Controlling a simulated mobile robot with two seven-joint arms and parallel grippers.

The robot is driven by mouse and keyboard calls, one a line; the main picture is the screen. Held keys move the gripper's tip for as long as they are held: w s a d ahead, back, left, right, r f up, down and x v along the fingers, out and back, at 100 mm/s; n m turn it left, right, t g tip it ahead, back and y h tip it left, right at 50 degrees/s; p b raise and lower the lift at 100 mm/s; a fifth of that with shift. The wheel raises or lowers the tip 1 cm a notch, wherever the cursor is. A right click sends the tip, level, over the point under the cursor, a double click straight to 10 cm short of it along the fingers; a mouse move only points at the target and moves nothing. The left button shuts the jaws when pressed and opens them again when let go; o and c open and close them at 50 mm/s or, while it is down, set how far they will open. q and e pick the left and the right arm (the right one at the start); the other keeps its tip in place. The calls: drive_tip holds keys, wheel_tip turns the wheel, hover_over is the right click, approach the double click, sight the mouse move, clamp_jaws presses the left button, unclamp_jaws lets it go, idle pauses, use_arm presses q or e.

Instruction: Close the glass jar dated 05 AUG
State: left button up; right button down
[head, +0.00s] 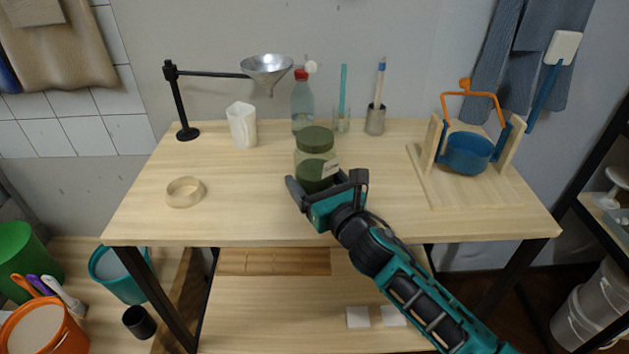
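A glass jar (303,160) with dark green contents stands near the middle of the table. A dark green lid (316,137) is at its mouth; whether it is fastened or just resting there I cannot tell. A pale label (331,168) is on the jar's front right, its date too small to read. My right gripper (328,186) is just in front of the jar's lower part, its fingers spread wider than the jar, and it hides the jar's base. Whether a finger touches the glass is unclear. My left gripper is not in view.
Behind the jar stand a bottle with a red cap (302,105), a glass (342,122) and a metal cup (375,120). A funnel stand (182,105), a white pitcher (242,126) and a ring (185,192) are left. A wooden frame with a blue pot (468,154) is right.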

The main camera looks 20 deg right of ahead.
drive_tip(key=shift+r, duration=0.15)
unclamp_jaws()
drive_tip(key=shift+f, duration=0.3)
drive_tip(key=shift+r, duration=0.1)
drive_tip(key=shift+r, duration=0.15)
drive_tip(key=s+d, duration=0.2)
drive_tip(key=s, duration=0.9)
drive_tip(key=shift+s+d+b, duration=0.15)
drive_tip(key=shift+s+b, duration=0.15)
drive_tip(key=shift+s, duration=0.1)
